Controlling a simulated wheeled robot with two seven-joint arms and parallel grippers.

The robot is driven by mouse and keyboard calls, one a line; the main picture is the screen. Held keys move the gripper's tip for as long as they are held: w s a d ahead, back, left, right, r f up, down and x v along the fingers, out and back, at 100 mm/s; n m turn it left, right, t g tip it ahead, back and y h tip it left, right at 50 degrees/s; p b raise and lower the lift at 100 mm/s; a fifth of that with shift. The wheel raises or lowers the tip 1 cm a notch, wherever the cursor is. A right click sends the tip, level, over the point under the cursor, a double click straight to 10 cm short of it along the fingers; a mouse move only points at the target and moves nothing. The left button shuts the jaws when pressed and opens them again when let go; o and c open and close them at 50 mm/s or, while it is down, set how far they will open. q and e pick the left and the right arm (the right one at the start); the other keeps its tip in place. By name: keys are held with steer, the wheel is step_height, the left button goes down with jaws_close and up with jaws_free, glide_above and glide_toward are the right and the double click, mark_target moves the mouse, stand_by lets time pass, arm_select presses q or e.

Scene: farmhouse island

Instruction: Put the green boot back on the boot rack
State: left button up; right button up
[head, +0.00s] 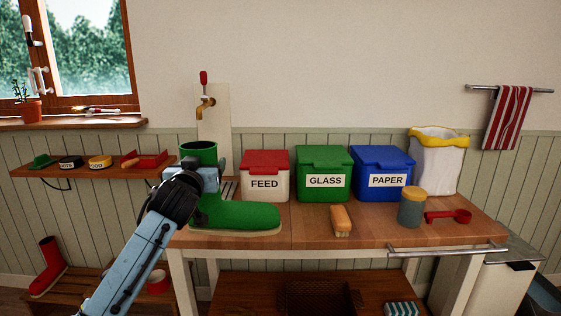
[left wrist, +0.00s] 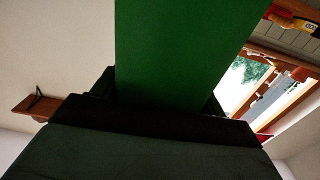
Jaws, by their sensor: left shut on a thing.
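The green boot (head: 237,215) is upright at the left end of the wooden worktop, toe pointing right. I cannot tell whether its sole touches the wood. My left gripper (head: 207,179) is shut on the boot's shaft, and the arm hides part of it. In the left wrist view the green shaft (left wrist: 180,55) fills the middle, between the dark fingers. The boot rack (head: 95,288) is low at the left, with a red boot (head: 49,267) standing on it. My arm covers part of the rack. My right gripper is not in view.
A brush (head: 341,221), a grey canister (head: 411,208) and a red scoop (head: 448,216) stand to the right. A wall shelf (head: 95,170) overhangs the rack.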

mark_target(222, 212)
arm_select(q)
steer(key=shift+h, duration=0.3)
steer(key=s+d+f, duration=0.1)
steer(key=f, duration=0.1)
steer(key=s+d+f, duration=0.2)
steer(key=f, duration=0.1)
steer(key=s+d+f, duration=0.2)
steer(key=f, duration=0.1)
steer(key=shift+m, duration=0.3)
steer(key=s+d+f, duration=0.2)
steer(key=s+f, duration=0.1)
steer(key=s+d+f, duration=0.1)
steer(key=s+f, duration=0.1)
steer(key=shift+s+d, duration=0.1)
steer(key=shift+s, duration=0.15)
steer(key=s+d+f, duration=0.1)
steer(key=s+f, duration=0.1)
steer(key=s, duration=0.6)
steer(key=s+d+f, duration=0.2)
steer(key=s+f, duration=0.1)
steer(key=s, duration=0.6)
steer(key=shift+s+d, duration=0.25)
steer(key=shift+f+n, duration=0.15)
steer(key=shift+n, duration=0.25)
steer(key=shift+d, duration=0.1)
